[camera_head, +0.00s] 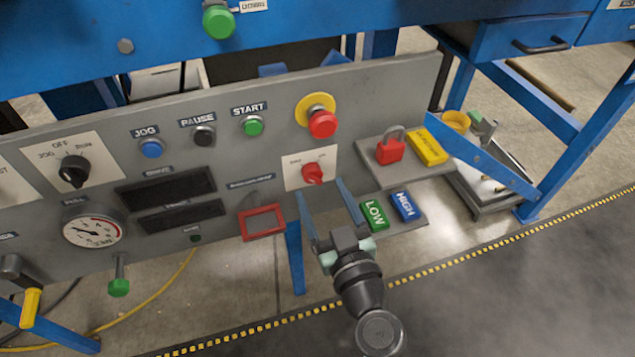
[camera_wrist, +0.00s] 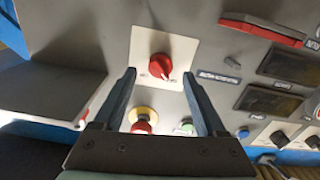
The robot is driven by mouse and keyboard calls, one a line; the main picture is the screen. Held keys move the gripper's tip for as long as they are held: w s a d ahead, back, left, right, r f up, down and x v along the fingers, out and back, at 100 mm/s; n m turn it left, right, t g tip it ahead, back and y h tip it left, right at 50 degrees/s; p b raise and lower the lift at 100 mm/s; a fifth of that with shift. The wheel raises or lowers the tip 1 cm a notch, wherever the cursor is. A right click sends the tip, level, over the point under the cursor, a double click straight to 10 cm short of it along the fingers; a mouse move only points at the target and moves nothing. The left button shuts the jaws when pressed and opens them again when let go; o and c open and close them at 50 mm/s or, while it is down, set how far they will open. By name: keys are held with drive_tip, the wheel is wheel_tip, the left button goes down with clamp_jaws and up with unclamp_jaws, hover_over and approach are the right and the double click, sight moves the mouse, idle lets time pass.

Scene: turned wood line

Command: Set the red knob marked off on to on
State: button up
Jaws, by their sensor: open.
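The red knob (camera_head: 313,174) sits on a white plate (camera_head: 294,177) on the grey control panel, below the red emergency button. The plate's small lettering is too blurred to read in the head view. In the wrist view the red knob (camera_wrist: 160,66) shows just beyond the fingertips, near the middle between them. My gripper (camera_head: 322,192) is open and empty, with its two blue fingers pointing up at the panel on either side of the area below the knob. In the wrist view my gripper's fingers (camera_wrist: 158,78) are spread wide and appear apart from the knob.
A red mushroom button (camera_head: 322,123) on a yellow collar is just above the knob. A shelf at right holds a red padlock (camera_head: 390,150) and a yellow block (camera_head: 428,146). Below it are green LOW (camera_head: 375,214) and blue HIGH (camera_head: 407,205) blocks. A red frame (camera_head: 261,222) is left.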

sight(313, 176)
drive_tip(key=shift+x, duration=1.45)
clamp_jaws()
